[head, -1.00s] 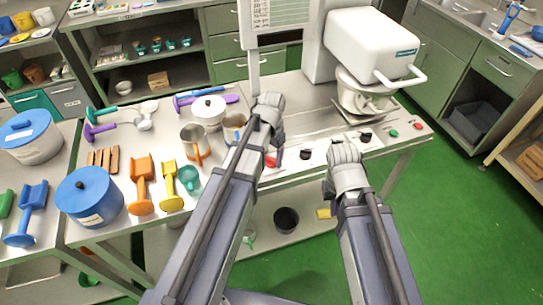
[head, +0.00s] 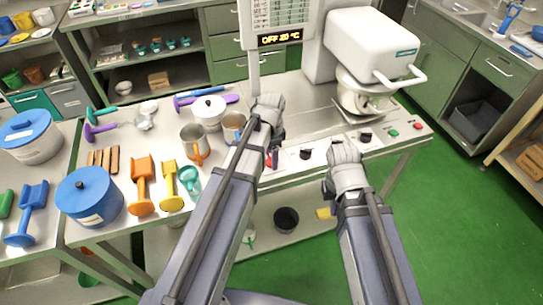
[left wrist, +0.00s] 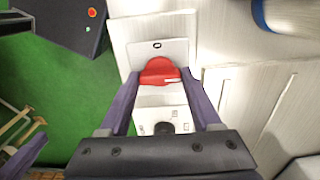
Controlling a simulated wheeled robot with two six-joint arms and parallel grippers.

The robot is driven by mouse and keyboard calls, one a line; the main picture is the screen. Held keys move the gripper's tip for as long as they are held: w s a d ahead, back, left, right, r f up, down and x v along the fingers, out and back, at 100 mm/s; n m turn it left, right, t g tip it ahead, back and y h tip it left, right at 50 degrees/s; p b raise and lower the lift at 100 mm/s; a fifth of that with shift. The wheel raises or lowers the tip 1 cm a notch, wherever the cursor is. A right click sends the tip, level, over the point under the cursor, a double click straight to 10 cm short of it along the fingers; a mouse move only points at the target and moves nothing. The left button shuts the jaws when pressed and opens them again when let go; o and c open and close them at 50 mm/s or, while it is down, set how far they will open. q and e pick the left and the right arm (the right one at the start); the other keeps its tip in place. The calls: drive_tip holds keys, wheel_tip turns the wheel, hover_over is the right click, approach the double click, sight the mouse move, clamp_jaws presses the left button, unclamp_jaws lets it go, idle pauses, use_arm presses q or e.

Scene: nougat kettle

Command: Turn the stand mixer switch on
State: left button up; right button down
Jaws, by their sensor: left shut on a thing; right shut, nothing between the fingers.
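A red rotary switch (left wrist: 160,72) sits on a pale plate between the purple fingers of my left gripper (left wrist: 162,100) in the left wrist view. The gripper is shut on it. In the head view, my left gripper (head: 274,152) is at the left end of the front control panel, and a little of the red switch (head: 268,161) shows there. The white stand mixer (head: 370,50), with its metal bowl, stands behind the panel. My right gripper (head: 330,182) is shut and empty in front of the panel; its fingertips are mostly hidden.
The panel also has black knobs (head: 306,153), a green button (head: 393,133) and a red button (head: 418,126). A lit display (head: 280,38) reads "OFF 20 °C". Pots, jugs and scoops crowd the table at left. Green floor is free at right.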

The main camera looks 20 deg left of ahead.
idle(0.3)
use_arm(q)
drive_tip(key=o, duration=1.4)
drive_tip(key=shift+r, duration=0.1)
wheel_tip(320, 180, up, 8)
drive_tip(key=p, duration=0.8)
drive_tip(key=shift+f, duration=0.25)
drive_tip(key=shift+s+d, duration=0.25)
drive_tip(key=s+d+n, duration=0.2)
drive_tip(key=s+d, duration=0.1)
drive_tip(key=s, duration=0.1)
drive_tip(key=s+d+f+n+b, duration=0.1)
drive_tip(key=s+d+n, duration=0.2)
drive_tip(key=s, duration=0.2)
drive_tip(key=s+d+n+y+b, duration=0.1)
drive_tip(key=s+d+n, duration=0.1)
drive_tip(key=s+d, duration=0.2)
drive_tip(key=shift+s+f+n, duration=0.25)
drive_tip(key=shift+s+n, duration=0.05)
drive_tip(key=shift+s, duration=0.05)
